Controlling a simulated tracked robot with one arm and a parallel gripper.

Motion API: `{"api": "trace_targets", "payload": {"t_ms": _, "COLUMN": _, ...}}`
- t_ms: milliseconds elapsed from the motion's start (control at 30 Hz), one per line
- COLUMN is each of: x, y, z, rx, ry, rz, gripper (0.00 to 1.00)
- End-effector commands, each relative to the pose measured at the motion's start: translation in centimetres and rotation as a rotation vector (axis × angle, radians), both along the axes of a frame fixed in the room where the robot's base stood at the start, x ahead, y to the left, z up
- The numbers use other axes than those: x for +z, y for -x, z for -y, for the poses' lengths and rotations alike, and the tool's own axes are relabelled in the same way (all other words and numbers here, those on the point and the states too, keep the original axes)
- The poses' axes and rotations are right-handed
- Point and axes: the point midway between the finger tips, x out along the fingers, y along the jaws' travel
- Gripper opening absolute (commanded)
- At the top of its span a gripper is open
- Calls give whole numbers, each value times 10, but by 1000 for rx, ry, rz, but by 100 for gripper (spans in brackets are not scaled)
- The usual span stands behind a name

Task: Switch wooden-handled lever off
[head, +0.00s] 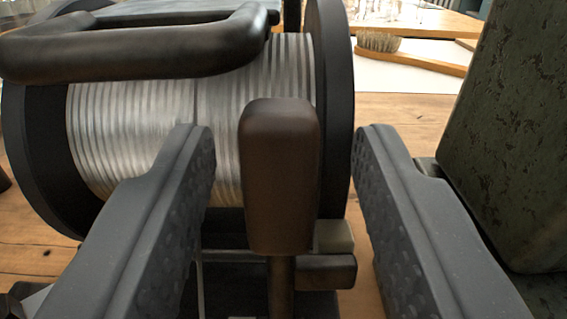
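The wooden-handled lever (279,180) stands upright in the middle of the head view, a dark brown handle on a thin shaft. My gripper (283,145) is open, with one dark textured finger on each side of the handle. The lever's lower end is cut off by the bottom edge of the picture.
A large spool of silvery wire (130,140) with black flanges stands right behind the lever. A black bar-shaped handle (140,50) crosses its top. A dark green weathered block (520,140) rises close on the right. A brush (379,42) lies on the table behind.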

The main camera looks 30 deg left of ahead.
Motion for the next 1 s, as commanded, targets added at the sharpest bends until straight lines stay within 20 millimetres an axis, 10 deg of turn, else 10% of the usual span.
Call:
{"api": "trace_targets", "payload": {"t_ms": 67, "x": 0, "y": 0, "z": 0, "rx": 0, "ry": 0, "rz": 0, "gripper": 37}}
{"api": "trace_targets", "payload": {"t_ms": 200, "x": 0, "y": 0, "z": 0, "rx": 0, "ry": -1, "rz": 1, "gripper": 0}}
{"api": "trace_targets", "payload": {"t_ms": 1000, "x": 0, "y": 9, "z": 9, "rx": -4, "ry": -70, "rz": 102, "gripper": 0}}
